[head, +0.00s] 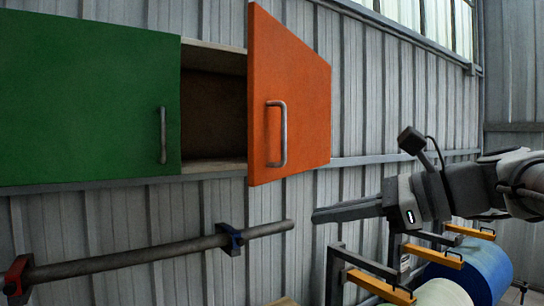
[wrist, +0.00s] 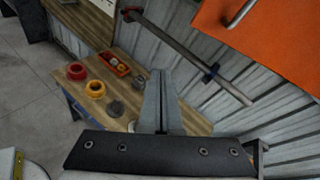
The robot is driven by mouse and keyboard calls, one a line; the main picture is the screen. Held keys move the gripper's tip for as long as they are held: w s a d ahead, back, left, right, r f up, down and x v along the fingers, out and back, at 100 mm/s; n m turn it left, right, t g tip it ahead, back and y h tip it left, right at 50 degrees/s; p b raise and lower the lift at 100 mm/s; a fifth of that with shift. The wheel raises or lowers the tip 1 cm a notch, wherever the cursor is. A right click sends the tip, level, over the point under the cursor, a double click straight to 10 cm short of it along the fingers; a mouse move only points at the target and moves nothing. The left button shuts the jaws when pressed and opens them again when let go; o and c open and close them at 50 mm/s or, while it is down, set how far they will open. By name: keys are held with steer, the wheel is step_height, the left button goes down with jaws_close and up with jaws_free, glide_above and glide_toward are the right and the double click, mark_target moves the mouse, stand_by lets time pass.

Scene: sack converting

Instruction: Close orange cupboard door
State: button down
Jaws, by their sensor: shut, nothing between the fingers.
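The orange cupboard door (head: 300,110) stands open in the head view, swung out to the right of the cupboard opening (head: 213,110). Its grey bar handle (head: 277,135) faces me. The door also shows in the upper right of the wrist view (wrist: 280,40), with part of its handle (wrist: 241,14). My gripper (head: 316,215) is shut and empty. It points left, below and to the right of the door, and touches nothing that I can see. Its closed fingers show in the middle of the wrist view (wrist: 158,85).
A green cupboard door (head: 85,100) is closed on the left. A grey bar (head: 150,255) runs along the wall below. A rack holds a blue roll (head: 480,268) under my arm.

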steer(key=w+d+r+m+t+y, duration=0.1)
steer(key=w+d+r+m+y, duration=0.2)
steer(key=r, duration=0.7)
steer(key=p, duration=0.2)
glide_toward(255, 146)
steer(key=x, duration=0.7)
steer(key=shift+d, duration=0.1)
steer(key=w+d+p+x, duration=0.1)
steer(key=p+x, duration=0.5)
steer(key=x, duration=1.3)
steer(key=shift+w+a+r+p, duration=0.25)
steer(key=shift+w+p, duration=0.15)
steer(key=shift+w, duration=0.25)
